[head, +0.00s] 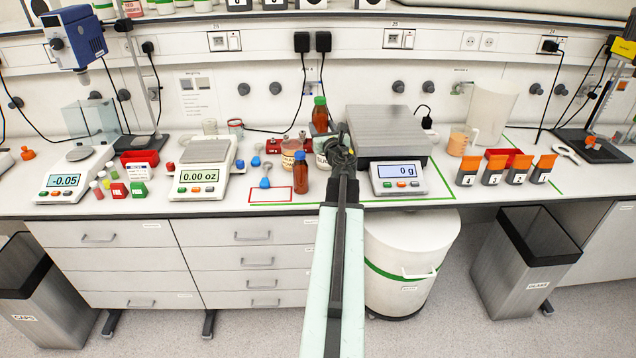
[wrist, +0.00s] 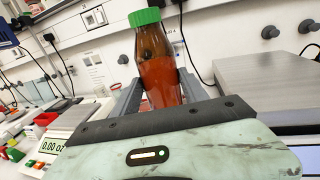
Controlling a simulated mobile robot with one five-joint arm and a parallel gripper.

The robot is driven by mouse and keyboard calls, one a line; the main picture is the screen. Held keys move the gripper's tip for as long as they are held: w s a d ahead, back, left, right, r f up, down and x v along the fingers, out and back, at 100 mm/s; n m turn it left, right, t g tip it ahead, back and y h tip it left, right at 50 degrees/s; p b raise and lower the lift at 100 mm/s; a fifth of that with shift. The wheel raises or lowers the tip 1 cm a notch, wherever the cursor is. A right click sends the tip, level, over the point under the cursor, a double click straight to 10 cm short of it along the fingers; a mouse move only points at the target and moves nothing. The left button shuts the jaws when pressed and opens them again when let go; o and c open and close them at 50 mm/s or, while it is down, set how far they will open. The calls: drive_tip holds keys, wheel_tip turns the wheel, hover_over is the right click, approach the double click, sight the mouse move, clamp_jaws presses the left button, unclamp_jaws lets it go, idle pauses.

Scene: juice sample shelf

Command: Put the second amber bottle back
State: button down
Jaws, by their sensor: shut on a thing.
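My gripper (head: 335,145) is shut on an amber bottle (head: 320,118) with a green cap. The bottle also shows in the wrist view (wrist: 160,80), upright to slightly tilted between the two fingers, with reddish-orange contents. Its base is hidden behind my gripper. In the head view it appears above the bench, left of the large grey scale. Another amber bottle (head: 301,178), with a dark cap, stands on the bench in front and to the left of my gripper, just right of a red outlined rectangle (head: 270,195).
The grey-topped scale (head: 388,130) stands close at right. A smaller scale (head: 202,175) reading 0.00 oz is at left. Tubs (head: 290,152) stand behind the dark-capped bottle. Several orange-topped numbered containers (head: 493,170) are farther right. The red rectangle is bare inside.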

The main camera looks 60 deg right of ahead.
wheel_tip(320, 180, down, 18)
drive_tip(key=b, duration=1.8)
drive_tip(key=shift+a+f, duration=0.1)
drive_tip(key=shift+f, duration=0.05)
drive_tip(key=shift+s+r, duration=0.1)
drive_tip(key=shift+r, duration=0.15)
drive_tip(key=shift+f, duration=0.2)
drive_tip(key=c, duration=0.9)
unclamp_jaws()
drive_tip(key=shift+r, duration=0.1)
